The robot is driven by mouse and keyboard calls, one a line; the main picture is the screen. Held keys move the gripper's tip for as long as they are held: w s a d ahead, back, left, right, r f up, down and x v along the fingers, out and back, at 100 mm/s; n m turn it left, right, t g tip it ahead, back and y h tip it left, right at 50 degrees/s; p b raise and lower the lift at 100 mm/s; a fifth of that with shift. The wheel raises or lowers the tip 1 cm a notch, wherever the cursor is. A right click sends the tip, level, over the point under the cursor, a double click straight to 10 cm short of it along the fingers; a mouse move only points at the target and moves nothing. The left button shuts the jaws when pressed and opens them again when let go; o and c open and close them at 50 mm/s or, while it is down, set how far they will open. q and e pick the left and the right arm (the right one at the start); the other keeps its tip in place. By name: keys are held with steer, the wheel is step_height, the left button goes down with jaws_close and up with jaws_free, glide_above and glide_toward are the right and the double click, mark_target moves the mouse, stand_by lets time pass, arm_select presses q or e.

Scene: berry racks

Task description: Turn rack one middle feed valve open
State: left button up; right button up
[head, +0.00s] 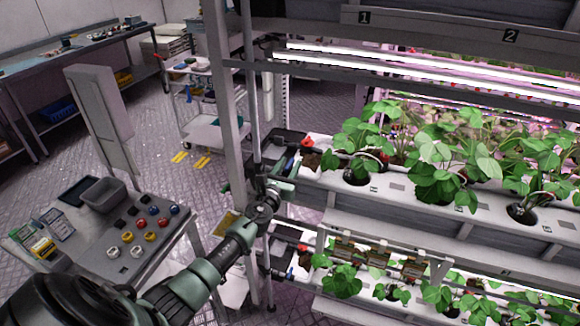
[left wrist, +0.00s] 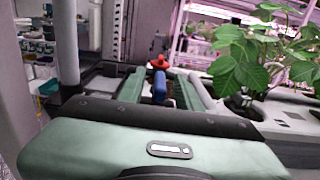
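The middle feed valve shows as a red handle (head: 306,142) at the left end of rack one's middle planting channel (head: 330,184). In the left wrist view, the red handle (left wrist: 159,62) stands just beyond my fingertips, with a blue part (left wrist: 160,87) below it between the fingers. My left gripper (head: 288,166) is at the channel's left end, close to the valve. In the left wrist view, my left gripper (left wrist: 165,76) has its green fingers apart on either side of the blue part. I cannot tell whether they touch it. My right gripper is out of view.
Leafy plants (head: 436,160) fill the channel to the right. A lower channel has another red handle (head: 302,247). A rack post (head: 228,110) stands left of my gripper. A table with coloured knobs (head: 135,245) is at lower left; a white cart (head: 210,130) stands behind.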

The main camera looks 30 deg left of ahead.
arm_select(q)
steer(key=shift+w+a, duration=0.1)
steer(key=shift+w, duration=0.3)
jaws_close()
